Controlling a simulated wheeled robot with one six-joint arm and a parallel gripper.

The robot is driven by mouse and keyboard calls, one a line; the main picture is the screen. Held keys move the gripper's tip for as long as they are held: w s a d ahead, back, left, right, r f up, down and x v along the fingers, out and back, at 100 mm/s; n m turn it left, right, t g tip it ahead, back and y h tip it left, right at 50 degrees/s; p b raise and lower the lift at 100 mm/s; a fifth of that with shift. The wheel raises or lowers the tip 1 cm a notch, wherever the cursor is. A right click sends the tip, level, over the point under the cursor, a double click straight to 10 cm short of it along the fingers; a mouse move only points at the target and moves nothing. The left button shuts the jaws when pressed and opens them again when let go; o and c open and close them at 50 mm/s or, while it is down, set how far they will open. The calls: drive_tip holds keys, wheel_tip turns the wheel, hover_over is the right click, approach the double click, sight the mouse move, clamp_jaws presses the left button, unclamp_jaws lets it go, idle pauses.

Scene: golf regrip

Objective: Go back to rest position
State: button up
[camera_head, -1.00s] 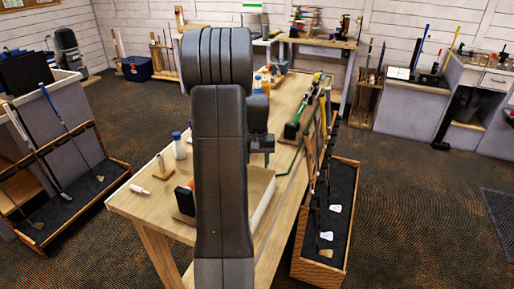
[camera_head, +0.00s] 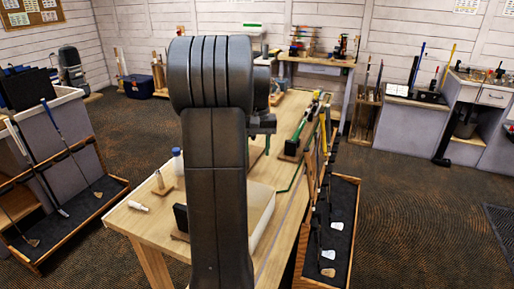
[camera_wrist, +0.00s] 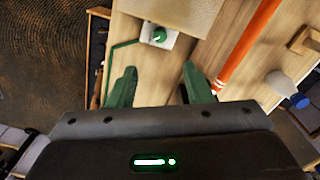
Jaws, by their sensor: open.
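My gripper (camera_wrist: 158,88) shows in the wrist view with its two green fingers spread apart and nothing between them. It is above the wooden workbench (camera_wrist: 150,60), which also shows in the head view (camera_head: 150,222). My own arm stands upright in the middle of the head view and hides part of the bench; the gripper's fingers are hidden there.
An orange shaft (camera_wrist: 248,45) and a white bottle with a blue cap (camera_wrist: 285,88) are on the bench right of my fingers. A club rack (camera_head: 345,205) stands along the bench's right side, another (camera_head: 70,215) at left. Open carpet (camera_head: 420,230) lies to the right.

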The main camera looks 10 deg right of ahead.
wheel_tip(320, 180, down, 14)
drive_tip(key=shift+p, duration=0.75)
drive_tip(key=shift+r, duration=0.15)
